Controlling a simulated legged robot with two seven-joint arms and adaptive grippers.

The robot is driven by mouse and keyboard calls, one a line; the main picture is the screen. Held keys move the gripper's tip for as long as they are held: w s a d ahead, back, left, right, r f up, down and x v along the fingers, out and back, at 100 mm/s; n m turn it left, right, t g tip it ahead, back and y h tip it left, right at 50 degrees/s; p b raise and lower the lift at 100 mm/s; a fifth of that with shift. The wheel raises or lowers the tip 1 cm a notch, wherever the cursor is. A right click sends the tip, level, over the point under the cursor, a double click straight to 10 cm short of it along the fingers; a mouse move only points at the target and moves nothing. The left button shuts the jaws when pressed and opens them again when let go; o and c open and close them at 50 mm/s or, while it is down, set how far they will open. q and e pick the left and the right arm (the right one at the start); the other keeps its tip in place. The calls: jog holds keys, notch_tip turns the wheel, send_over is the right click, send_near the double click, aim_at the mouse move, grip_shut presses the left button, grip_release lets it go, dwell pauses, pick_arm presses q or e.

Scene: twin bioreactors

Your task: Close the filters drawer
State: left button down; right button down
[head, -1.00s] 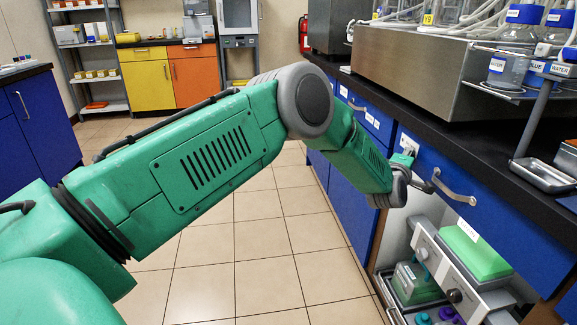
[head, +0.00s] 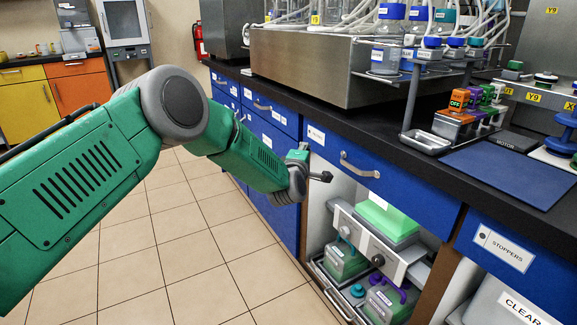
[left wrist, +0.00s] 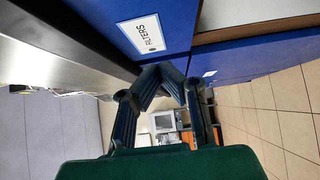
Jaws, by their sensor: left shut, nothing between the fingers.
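The filters drawer is the blue front (head: 408,188) under the black counter, with a curved grey handle (head: 360,166) and a small white label at its left end. In the left wrist view its blue front (left wrist: 178,20) carries a white FILTERS label (left wrist: 145,35). It looks flush or nearly flush with the neighbouring fronts; I cannot tell if a small gap remains. My left gripper (head: 316,172) is just left of the handle, by the drawer's left end, and empty. In the left wrist view its dark fingers (left wrist: 160,74) are shut near the front; contact is unclear.
Below the drawer is an open compartment with a green-topped device (head: 388,218) and bottles. The stoppers drawer (head: 510,252) is to the right. The counter holds a steel bioreactor housing (head: 320,65) and a blue mat (head: 512,176). Tiled floor (head: 190,250) is free at left.

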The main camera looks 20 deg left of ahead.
pick_arm(q)
jog(key=s+d+f+m+g+h+p, duration=0.1)
jog(key=s+f+m+g+p, duration=0.3)
jog(key=s, duration=0.7)
jog(key=s+d+f+m+g+h+p, duration=0.15)
jog(key=s+f+m, duration=0.25)
jog(key=s+f, duration=0.5)
jog(key=s+d+f+m+g+h+p, duration=0.1)
jog(key=s+d+f+m+g+p, duration=0.2)
jog(key=s, duration=1)
jog(key=s+a+m+g+p, duration=0.2)
jog(key=s+a+m+g, duration=0.2)
jog(key=s, duration=0.9)
jog(key=s+a+m+g+y+p, duration=0.1)
jog(key=s+a+m+g, duration=0.2)
jog(key=s, duration=1)
jog(key=shift+a+r+m+g+p, duration=0.35)
jog(key=shift+r+m+g+p, duration=0.1)
jog(key=shift+m+g, duration=0.5)
jog(key=shift+y, duration=0.25)
jog(key=shift+a, duration=0.15)
